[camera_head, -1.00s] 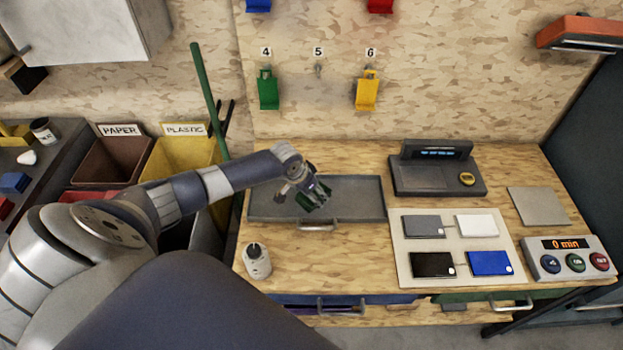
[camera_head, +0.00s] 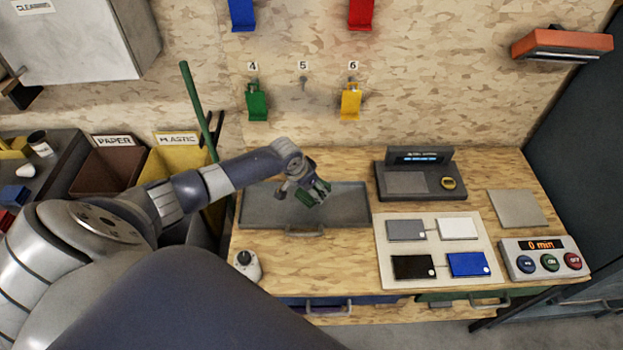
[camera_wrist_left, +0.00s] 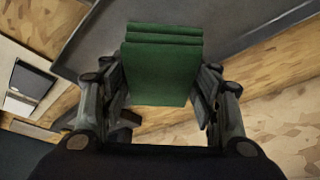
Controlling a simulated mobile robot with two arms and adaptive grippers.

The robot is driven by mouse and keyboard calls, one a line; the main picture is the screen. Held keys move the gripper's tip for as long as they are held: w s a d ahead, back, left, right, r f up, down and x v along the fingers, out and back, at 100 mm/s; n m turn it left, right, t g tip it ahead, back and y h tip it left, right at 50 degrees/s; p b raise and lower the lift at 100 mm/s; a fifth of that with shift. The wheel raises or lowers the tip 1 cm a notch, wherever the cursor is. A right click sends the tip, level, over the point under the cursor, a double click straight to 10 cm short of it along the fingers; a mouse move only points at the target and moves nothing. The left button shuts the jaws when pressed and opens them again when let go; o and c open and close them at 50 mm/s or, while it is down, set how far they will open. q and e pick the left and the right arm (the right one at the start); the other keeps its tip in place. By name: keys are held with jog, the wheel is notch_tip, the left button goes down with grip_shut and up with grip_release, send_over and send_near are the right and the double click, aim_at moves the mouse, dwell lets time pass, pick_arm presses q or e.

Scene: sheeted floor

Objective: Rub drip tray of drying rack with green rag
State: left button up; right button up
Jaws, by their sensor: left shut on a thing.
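The grey drip tray (camera_head: 345,208) lies on the wooden workbench, a shallow rimmed tray with a handle at its front. My left gripper (camera_head: 312,194) is over the middle of the tray, shut on the green rag (camera_head: 322,188). In the left wrist view, the folded green rag (camera_wrist_left: 162,75) sits between the two fingers of the left gripper (camera_wrist_left: 160,100), with part of the tray (camera_wrist_left: 225,30) behind it. I cannot tell whether the rag touches the tray floor. No drying rack is recognisable. My right gripper is not in view.
A scale-like device (camera_head: 420,178) stands right of the tray. A board with several coloured cards (camera_head: 440,250) lies in front of it. A white bottle-like object (camera_head: 247,266) stands at the bench's front left. Paper (camera_head: 108,165) and plastic bins (camera_head: 178,160) are left of the bench.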

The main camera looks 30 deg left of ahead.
pick_arm(q)
jog(key=shift+w+d+r+p, duration=0.1)
jog(key=shift+r+p, duration=0.3)
jog(key=shift+r, duration=0.65)
